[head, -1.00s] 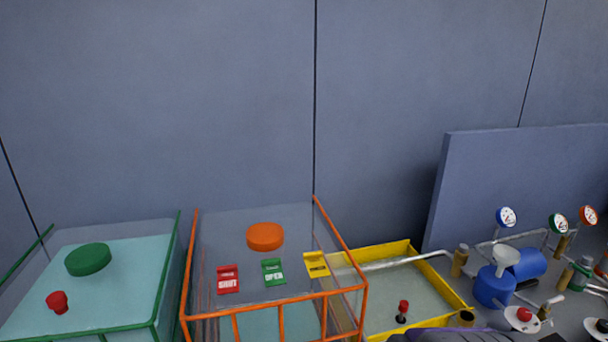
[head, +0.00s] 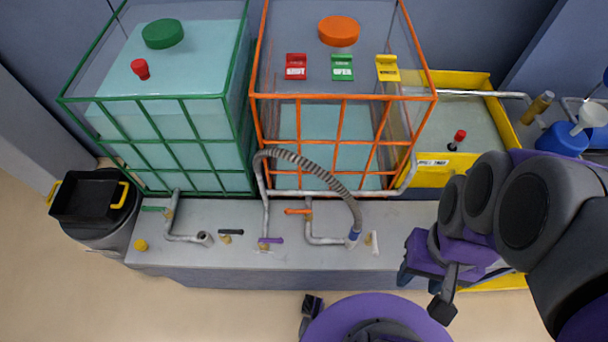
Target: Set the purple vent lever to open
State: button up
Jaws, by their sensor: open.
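The purple vent lever (head: 271,240) is a small bar on a brass-coloured fitting, low on the grey ledge below the two tanks. It lies roughly level, pointing right of its fitting. My gripper (head: 424,286) is at the right, over the front of the ledge and the yellow tray, its two dark fingers apart and empty. It is well to the right of the purple lever and touches nothing that I can see.
An orange lever (head: 298,211), a black lever (head: 231,232) and a green lever (head: 153,209) are nearby. A ribbed hose (head: 320,172) arches above the ledge. The orange-framed tank (head: 341,140) and green-framed tank (head: 160,145) stand behind. Floor in front is clear.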

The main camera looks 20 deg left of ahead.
aim_at(262, 241)
jog(key=k+u, duration=0.15)
jog(key=u, duration=1.35)
